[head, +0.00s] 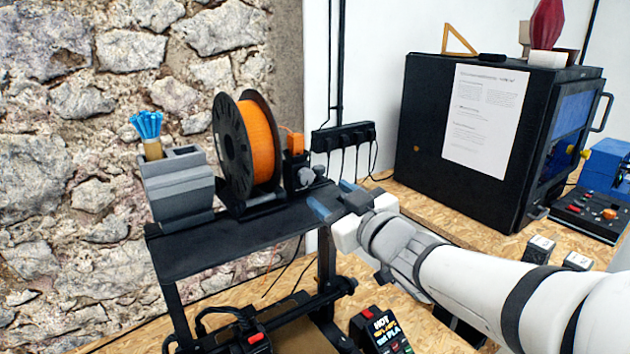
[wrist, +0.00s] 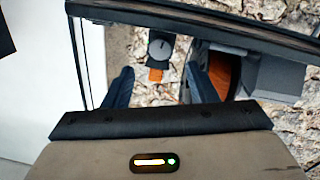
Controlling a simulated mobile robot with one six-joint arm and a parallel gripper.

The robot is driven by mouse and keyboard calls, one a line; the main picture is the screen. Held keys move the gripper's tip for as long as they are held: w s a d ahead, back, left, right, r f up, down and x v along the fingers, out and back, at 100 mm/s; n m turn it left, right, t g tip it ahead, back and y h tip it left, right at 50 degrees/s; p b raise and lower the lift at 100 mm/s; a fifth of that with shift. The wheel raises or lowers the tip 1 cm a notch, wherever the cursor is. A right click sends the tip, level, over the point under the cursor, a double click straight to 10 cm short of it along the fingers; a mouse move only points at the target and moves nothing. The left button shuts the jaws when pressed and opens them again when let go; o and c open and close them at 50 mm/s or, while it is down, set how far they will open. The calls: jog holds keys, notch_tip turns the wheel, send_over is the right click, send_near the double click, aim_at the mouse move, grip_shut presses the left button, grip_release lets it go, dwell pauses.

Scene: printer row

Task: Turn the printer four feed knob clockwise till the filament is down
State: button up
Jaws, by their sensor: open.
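The printer (head: 200,250) has a black top shelf with an orange filament spool (head: 262,140) on it. Right of the spool is a small feeder unit with an orange part (head: 294,144) and a grey round feed knob (head: 306,178). I see no printer number.
A grey holder (head: 178,190) with blue-topped items stands left of the spool. A black power strip (head: 343,136) is on the wall behind. A large black enclosure (head: 430,140) stands to the right.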

aim_at(307, 179)
jog(key=x, duration=0.7)
jog(key=shift+w+a+p, duration=0.15)
jog(key=shift+w+p, duration=0.05)
jog(key=shift+p, duration=0.2)
jog(key=c, duration=1)
jog(key=shift+m+p, duration=0.3)
jog(key=shift+m, duration=0.4)
jog(key=o, duration=1)
jog(key=shift+s, duration=0.1)
jog(key=v, duration=0.7)
jog(key=shift+s+d+b, duration=0.2)
jog(key=shift+s+b, duration=0.15)
jog(key=shift+b, duration=0.1)
